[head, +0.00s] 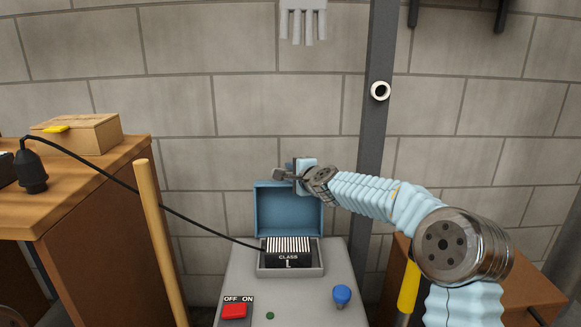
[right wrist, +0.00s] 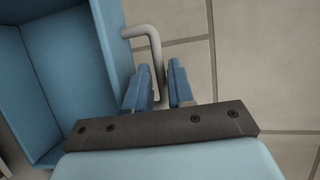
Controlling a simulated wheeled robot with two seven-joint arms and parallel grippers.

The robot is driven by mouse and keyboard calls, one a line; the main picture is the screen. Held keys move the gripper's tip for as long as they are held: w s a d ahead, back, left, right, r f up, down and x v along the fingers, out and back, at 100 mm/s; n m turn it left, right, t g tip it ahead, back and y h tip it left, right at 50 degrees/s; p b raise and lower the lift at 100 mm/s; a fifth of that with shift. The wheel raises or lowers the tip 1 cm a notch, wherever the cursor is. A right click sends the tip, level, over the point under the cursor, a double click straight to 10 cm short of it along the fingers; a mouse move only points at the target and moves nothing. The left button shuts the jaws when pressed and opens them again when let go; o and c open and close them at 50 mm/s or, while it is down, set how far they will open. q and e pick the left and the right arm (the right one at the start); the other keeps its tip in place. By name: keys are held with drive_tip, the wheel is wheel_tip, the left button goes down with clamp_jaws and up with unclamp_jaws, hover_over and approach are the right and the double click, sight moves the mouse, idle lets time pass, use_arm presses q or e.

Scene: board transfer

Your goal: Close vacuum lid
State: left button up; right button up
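The vacuum box's blue lid (head: 289,208) stands raised behind its grey chamber (head: 291,271) on the grey machine. My right gripper (head: 285,174) is at the lid's top edge. In the right wrist view the lid (right wrist: 68,68) fills the left side, and a bent grey handle (right wrist: 146,32) runs down between the two blue fingers (right wrist: 160,82). The fingers are close to the handle on both sides; whether they press on it is unclear. My left gripper is out of view.
The machine top has a red OFF/ON switch (head: 234,311) and a blue knob (head: 342,294). A wooden bench (head: 75,195) with a box (head: 88,134) stands left. A wooden pole (head: 160,240) leans nearby, and a grey post (head: 376,135) rises behind.

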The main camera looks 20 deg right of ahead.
drive_tip(key=shift+w+a+f, duration=0.1)
drive_tip(key=shift+w+f, duration=0.05)
drive_tip(key=shift+w, duration=0.4)
clamp_jaws()
